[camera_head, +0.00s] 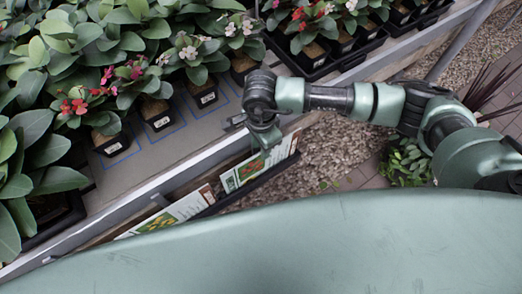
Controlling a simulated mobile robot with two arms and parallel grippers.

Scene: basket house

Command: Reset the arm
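My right arm comes in from the right edge and reaches left across the gravel to the front edge of the plant bench. Its gripper (240,121) is at the end, beside the bench's metal edge and close to the row of small potted plants. The fingers are small and mostly hidden behind the wrist, so I cannot tell whether they are open or shut. No held object shows. My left arm and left gripper are not in view. The green curved surface along the bottom is my own body.
The bench (185,152) holds potted plants, including a red-flowered one (108,125) and a white-flowered one (203,85). A black tray (316,65) of plants stands further right. Sign boards (258,168) lean below the bench edge. Gravel (330,150) and leafy plants (405,163) lie to the right.

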